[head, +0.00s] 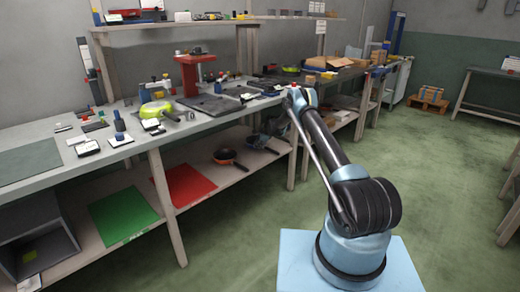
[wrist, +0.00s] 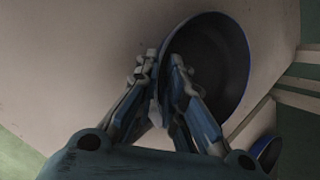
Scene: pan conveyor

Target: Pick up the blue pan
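A dark pan with a blue rim (wrist: 222,62) fills the upper middle of the wrist view. My gripper (wrist: 164,60) is at its left edge. One finger is outside the wall and the other overlaps the inside. The tips are a small gap apart, and I cannot tell whether they press on the wall. The pan's handle is not clear to me. In the head view a small blue-grey shape (head: 258,141) on the lower shelf may be this pan or part of my gripper.
A second blue-rimmed thing (wrist: 266,150) shows at lower right in the wrist view. In the head view, an orange and black pan (head: 228,155), a red sheet (head: 188,185) and a green sheet (head: 123,215) lie on the lower shelf. The workbench (head: 75,165) above is cluttered.

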